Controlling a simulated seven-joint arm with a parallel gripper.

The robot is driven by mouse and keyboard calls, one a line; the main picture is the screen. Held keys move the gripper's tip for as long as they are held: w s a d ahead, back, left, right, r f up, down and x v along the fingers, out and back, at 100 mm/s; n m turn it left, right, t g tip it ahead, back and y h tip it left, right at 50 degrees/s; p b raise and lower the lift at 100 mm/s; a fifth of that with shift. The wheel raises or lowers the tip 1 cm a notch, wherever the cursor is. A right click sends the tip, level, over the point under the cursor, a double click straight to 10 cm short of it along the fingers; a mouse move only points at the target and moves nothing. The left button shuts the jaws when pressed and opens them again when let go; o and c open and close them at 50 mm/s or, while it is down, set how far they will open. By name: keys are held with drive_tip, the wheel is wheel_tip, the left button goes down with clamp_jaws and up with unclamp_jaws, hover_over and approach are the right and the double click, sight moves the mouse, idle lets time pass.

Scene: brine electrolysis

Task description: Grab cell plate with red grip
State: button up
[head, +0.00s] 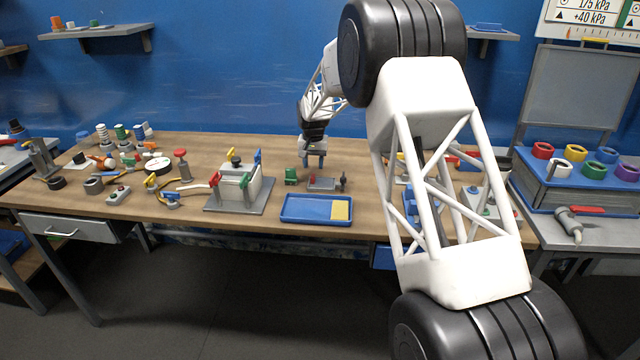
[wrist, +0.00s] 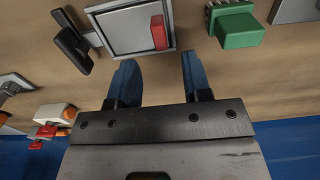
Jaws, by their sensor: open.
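The cell plate (wrist: 120,32) is a flat grey plate with a red grip (wrist: 158,32) near one side. It lies on the wooden table, behind the blue tray in the head view (head: 325,185). My gripper (head: 314,161) points down above the table, behind the plate in the head view. In the wrist view my gripper (wrist: 158,62) has its two blue fingers apart with nothing between them. The red grip is just beyond the fingertips, roughly in line with the gap. Height above the plate is hard to tell.
A green block (wrist: 238,30) and a black clamp-like part (wrist: 72,42) stand on either side of the plate. The blue tray (head: 290,209) with a yellow pad (head: 340,210) is in front. A grey cell assembly (head: 258,187) stands left. My arm hides the table's right part.

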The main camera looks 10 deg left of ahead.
sight(322, 180)
drive_tip(key=shift+f, duration=0.1)
drive_tip(key=shift+w+f, duration=0.1)
drive_tip(key=shift+f, duration=2.4)
drive_tip(key=shift+c, duration=0.2)
clamp_jaws()
